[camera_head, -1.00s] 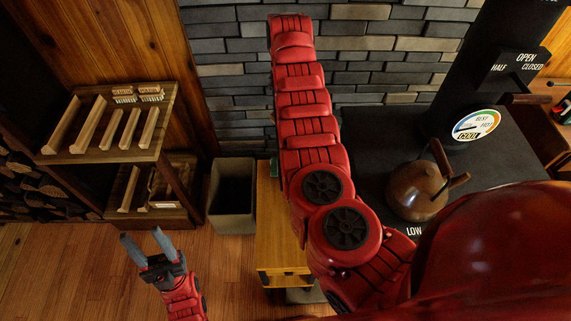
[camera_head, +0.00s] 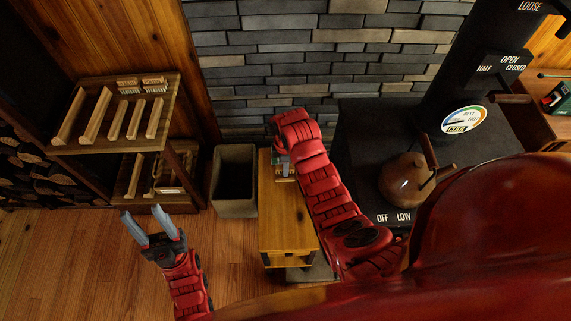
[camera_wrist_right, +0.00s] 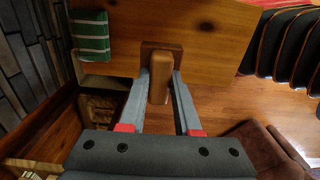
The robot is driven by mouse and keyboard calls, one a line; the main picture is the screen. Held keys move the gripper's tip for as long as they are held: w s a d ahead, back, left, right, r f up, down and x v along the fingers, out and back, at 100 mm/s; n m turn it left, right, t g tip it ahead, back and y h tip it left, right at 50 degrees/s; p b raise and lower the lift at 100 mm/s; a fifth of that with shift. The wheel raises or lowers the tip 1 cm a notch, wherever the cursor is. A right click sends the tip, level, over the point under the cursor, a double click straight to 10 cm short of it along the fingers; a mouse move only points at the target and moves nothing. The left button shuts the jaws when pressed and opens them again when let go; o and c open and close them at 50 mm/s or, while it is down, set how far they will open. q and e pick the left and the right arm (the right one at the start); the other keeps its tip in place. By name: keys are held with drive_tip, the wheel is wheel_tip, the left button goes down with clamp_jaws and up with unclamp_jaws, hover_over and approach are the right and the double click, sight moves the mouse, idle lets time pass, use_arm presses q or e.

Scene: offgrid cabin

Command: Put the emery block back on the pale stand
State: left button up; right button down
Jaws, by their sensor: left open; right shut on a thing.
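The emery block, a brown block with a rounded handle (camera_wrist_right: 160,88) and a darker flat part, is between the fingers of my right gripper (camera_wrist_right: 161,82) in the right wrist view. My right gripper is shut on it. The pale wooden stand (camera_head: 285,222) is in the middle of the head view, and its top (camera_wrist_right: 215,42) fills the upper part of the wrist view. The block is over or on the stand's far end; I cannot tell whether it touches. My left gripper (camera_head: 145,212) is open and empty, above the floor left of the stand.
A green and white striped thing (camera_wrist_right: 91,36) is at the stand's edge. A grey bin (camera_head: 234,180) is left of the stand. A shelf with brushes (camera_head: 170,100) is further left. A black stove with a brown kettle (camera_head: 405,180) is to the right. The brick wall is behind.

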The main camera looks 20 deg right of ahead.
idle(0.3)
drive_tip(key=shift+f+b, duration=0.2)
drive_tip(key=shift+b, duration=0.3)
drive_tip(key=shift+f+b, duration=4.55)
drive_tip(key=shift+f, duration=2.05)
drive_tip(key=shift+f, duration=0.2)
drive_tip(key=c, duration=0.5)
unclamp_jaws()
drive_tip(key=shift+c, duration=0.2)
